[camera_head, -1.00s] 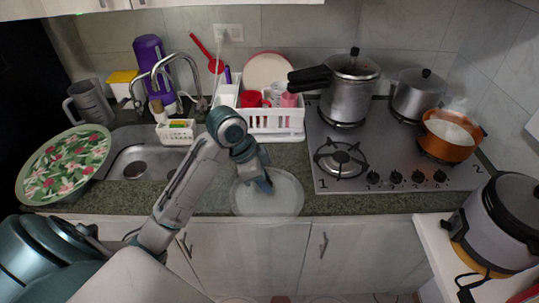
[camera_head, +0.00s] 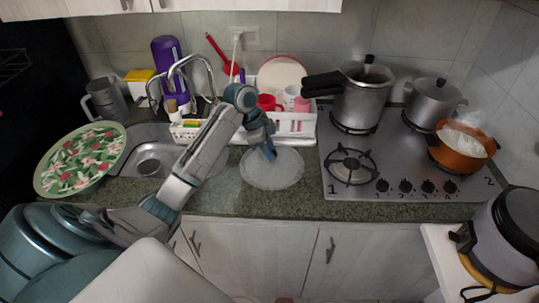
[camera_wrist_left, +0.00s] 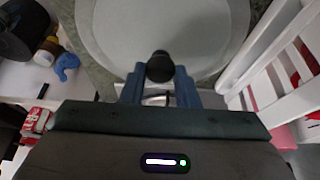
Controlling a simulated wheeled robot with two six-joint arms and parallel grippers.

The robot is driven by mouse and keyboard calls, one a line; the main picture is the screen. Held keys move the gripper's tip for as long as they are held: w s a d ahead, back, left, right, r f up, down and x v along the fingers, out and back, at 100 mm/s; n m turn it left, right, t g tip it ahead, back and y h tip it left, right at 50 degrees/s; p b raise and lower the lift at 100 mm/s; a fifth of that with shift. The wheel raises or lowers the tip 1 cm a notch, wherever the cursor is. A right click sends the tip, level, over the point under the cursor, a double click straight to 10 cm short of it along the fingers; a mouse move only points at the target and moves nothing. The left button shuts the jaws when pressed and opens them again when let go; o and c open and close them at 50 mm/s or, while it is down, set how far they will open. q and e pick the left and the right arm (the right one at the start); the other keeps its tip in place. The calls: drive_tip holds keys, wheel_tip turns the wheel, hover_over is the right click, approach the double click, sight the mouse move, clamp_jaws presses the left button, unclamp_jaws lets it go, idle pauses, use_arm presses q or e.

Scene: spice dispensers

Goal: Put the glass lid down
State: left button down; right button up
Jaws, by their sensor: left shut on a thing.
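The glass lid (camera_head: 272,172) is a round, translucent disc, flat over the counter in front of the dish rack. I cannot tell whether it touches the counter. My left gripper (camera_head: 269,154) reaches down to its middle from above. In the left wrist view, the lid (camera_wrist_left: 105,28) fills the upper middle, and its black knob (camera_wrist_left: 160,66) sits between the blue fingers of my left gripper (camera_wrist_left: 159,76), which is shut on it. My right gripper is not in view.
The white dish rack (camera_head: 297,127) stands just behind the lid. The gas stove (camera_head: 400,185) is to the right, and the sink (camera_head: 150,160) is to the left with a floral tray (camera_head: 80,160) beside it. The counter's front edge runs close before the lid.

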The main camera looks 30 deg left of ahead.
use_arm(q)
drive_tip(key=shift+f, duration=0.3)
wheel_tip(320, 180, down, 2)
drive_tip(key=shift+f+p, duration=0.1)
drive_tip(key=shift+p, duration=0.75)
drive_tip(key=shift+f, duration=0.25)
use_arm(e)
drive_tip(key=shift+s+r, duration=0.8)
use_arm(q)
drive_tip(key=shift+f, duration=0.1)
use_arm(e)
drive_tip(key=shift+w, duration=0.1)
use_arm(q)
drive_tip(key=c, duration=1.1)
unclamp_jaws()
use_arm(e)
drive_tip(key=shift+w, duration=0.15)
